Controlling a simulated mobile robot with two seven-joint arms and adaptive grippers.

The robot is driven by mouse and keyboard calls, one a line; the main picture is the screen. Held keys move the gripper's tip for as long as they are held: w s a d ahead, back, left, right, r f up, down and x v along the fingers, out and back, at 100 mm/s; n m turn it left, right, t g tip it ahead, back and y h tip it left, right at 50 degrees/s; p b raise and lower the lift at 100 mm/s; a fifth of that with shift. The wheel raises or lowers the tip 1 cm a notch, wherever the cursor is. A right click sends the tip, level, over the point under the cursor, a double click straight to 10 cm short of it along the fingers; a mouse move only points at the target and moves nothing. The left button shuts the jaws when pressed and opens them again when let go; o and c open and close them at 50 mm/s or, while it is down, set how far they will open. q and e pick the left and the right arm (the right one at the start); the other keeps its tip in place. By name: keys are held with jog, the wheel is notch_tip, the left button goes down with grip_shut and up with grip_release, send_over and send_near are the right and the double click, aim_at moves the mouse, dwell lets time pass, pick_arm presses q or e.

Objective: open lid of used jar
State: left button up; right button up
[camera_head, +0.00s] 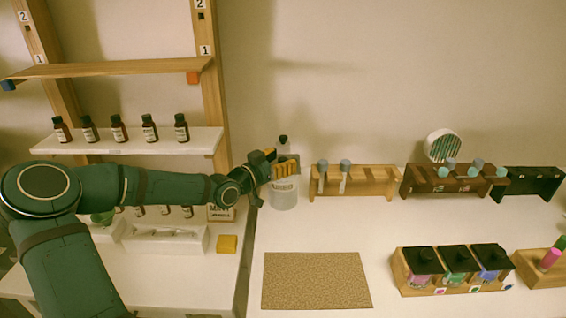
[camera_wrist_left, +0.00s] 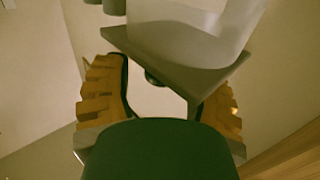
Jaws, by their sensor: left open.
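The clear jar (camera_head: 284,200) stands at the left end of the white counter, upright, with a pale label and a dark knob (camera_head: 283,140) on top. My left gripper (camera_head: 284,166), with yellow finger pads, is open at the upper part of the jar and hides some of it. In the left wrist view, the open left gripper (camera_wrist_left: 163,95) has its two fingers spread apart. A pale translucent body (camera_wrist_left: 195,28), probably the jar, fills the top there, and a small dark round part shows between the fingers. Whether the fingers touch the jar is unclear. My right gripper is out of view.
Right of the jar stand a light wooden rack (camera_head: 380,174), a brown rack (camera_head: 420,182) and a black rack (camera_head: 545,183). A cork mat (camera_head: 315,280) lies in front. A wooden holder (camera_head: 400,276) carries three black-lidded jars. Left is a bottle shelf (camera_head: 205,137).

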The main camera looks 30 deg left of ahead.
pick_arm(q)
jog(key=shift+w+d, duration=0.1)
jog(key=shift+w, duration=0.3)
jog(key=shift+o, duration=0.2)
grip_shut()
jog(key=shift+r, duration=0.1)
